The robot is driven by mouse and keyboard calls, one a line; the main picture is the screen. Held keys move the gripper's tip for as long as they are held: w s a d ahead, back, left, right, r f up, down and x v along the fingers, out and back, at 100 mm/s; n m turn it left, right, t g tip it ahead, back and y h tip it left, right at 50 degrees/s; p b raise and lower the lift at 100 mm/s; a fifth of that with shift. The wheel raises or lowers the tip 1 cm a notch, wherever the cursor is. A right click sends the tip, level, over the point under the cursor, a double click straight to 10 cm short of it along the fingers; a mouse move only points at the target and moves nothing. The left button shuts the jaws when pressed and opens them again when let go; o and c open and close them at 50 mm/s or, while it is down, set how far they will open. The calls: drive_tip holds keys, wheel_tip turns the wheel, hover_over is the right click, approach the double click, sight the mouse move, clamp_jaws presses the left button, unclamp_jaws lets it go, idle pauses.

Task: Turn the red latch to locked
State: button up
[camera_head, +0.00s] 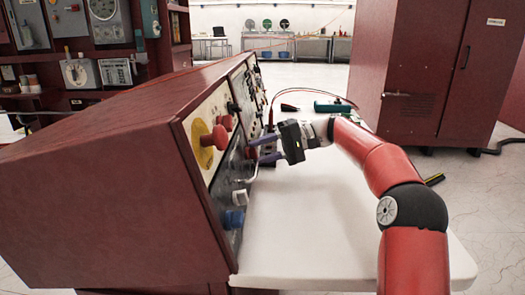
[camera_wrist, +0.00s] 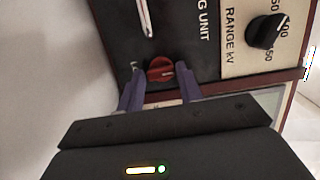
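The red latch (camera_wrist: 161,69) is a small round red knob on the black panel, with a short pale mark on its right side. My gripper (camera_wrist: 158,84) is open, with its two purple fingers to the left and right of the latch in the wrist view. The fingertips are close to it; I cannot tell whether they touch or reach around it. In the head view my gripper (camera_head: 252,151) points at the front face of the maroon console (camera_head: 110,190). I cannot make out the latch there.
A large red button (camera_head: 216,138) on a yellow plate and a blue knob (camera_head: 233,219) stick out nearer on the console. A metal handle (camera_wrist: 146,18) and a black range knob (camera_wrist: 266,31) flank the latch. A white tabletop (camera_head: 310,225) lies below my arm.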

drive_tip(key=p+v, duration=0.1)
drive_tip(key=v, duration=0.7)
drive_tip(key=shift+f, duration=0.15)
idle(0.3)
